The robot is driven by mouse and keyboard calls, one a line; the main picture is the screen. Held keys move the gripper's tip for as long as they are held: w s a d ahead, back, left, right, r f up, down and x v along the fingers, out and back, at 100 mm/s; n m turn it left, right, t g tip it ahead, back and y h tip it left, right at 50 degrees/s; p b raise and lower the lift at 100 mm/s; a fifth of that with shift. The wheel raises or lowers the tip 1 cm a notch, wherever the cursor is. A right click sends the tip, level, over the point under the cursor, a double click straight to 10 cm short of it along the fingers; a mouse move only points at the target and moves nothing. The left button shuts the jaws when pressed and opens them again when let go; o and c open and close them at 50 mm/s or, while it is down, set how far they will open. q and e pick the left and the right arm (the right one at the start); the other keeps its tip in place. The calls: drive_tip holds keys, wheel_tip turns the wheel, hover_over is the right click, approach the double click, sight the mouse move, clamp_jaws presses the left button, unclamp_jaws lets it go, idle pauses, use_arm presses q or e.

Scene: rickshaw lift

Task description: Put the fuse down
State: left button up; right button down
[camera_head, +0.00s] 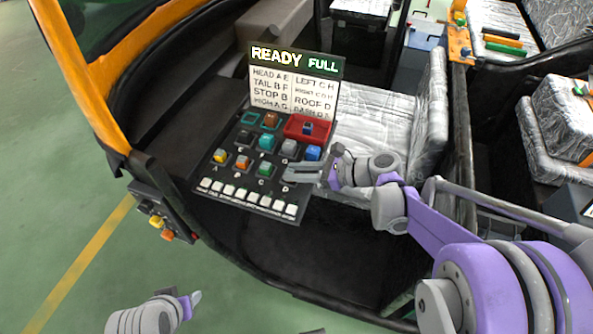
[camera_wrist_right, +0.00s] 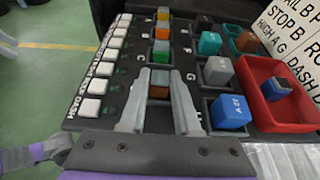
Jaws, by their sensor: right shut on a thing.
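My right gripper (camera_head: 290,173) is low over the front right of the black fuse panel (camera_head: 210,171). In the right wrist view its fingers (camera_wrist_right: 160,80) are shut on a brown-orange fuse (camera_wrist_right: 159,91), at the end of a row of fuses. The fingers hide this fuse in the head view, and I cannot tell whether its base touches the panel. A green fuse (camera_wrist_right: 161,50) sits just beyond the fingertips. My left gripper (camera_head: 193,301) is low over the floor at the bottom left, its jaw opening unclear.
A blue fuse (camera_head: 312,153) and a grey fuse (camera_head: 289,148) stand close beside the right gripper. A red tray (camera_head: 325,133) holds a dark blue fuse (camera_head: 307,129). White buttons (camera_head: 244,196) line the front edge. A label board (camera_head: 292,80) reading "READY FULL" stands behind.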

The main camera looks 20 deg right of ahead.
drive_tip(key=shift+f, duration=0.15)
drive_tip(key=c, duration=0.6)
unclamp_jaws()
drive_tip(key=shift+c, duration=0.2)
drive_tip(key=shift+d+r, duration=0.15)
drive_tip(key=shift+r, duration=0.15)
drive_tip(key=v, duration=1.1)
drive_tip(key=s+a+f+n+g+h, duration=0.35)
drive_tip(key=s+a+f+n, duration=0.25)
drive_tip(key=s+n, duration=0.25)
drive_tip(key=s+d+f+n+h, duration=0.2)
drive_tip(key=s+f+n+h, duration=0.2)
drive_tip(key=n, duration=1.2)
drive_tip(key=s+t+h, duration=0.1)
drive_tip(key=s+h, duration=0.2)
drive_tip(key=s, duration=0.1)
drive_tip(key=shift+h, duration=0.35)
